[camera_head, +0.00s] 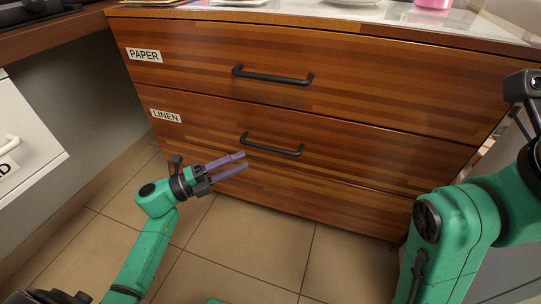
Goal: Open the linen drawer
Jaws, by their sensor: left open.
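The linen drawer (350,148) is the middle wooden front of the cabinet, marked by a white label reading LINEN (165,116). It looks shut, flush with the fronts around it. Its black bar handle (272,146) runs across the front and slants down to the right. My left gripper (246,161) is open and empty, in front of the cabinet. In the picture its fingertips are just below and left of the handle's left end; I cannot tell the depth gap. My right arm shows at the right edge, but its fingers are not in view.
The paper drawer (400,96), with its own black handle (272,76), is above and looks shut. A plain wooden front (330,205) lies below. A white drawer (25,150) with a handle stands at the left. The tiled floor (250,240) before the cabinet is clear.

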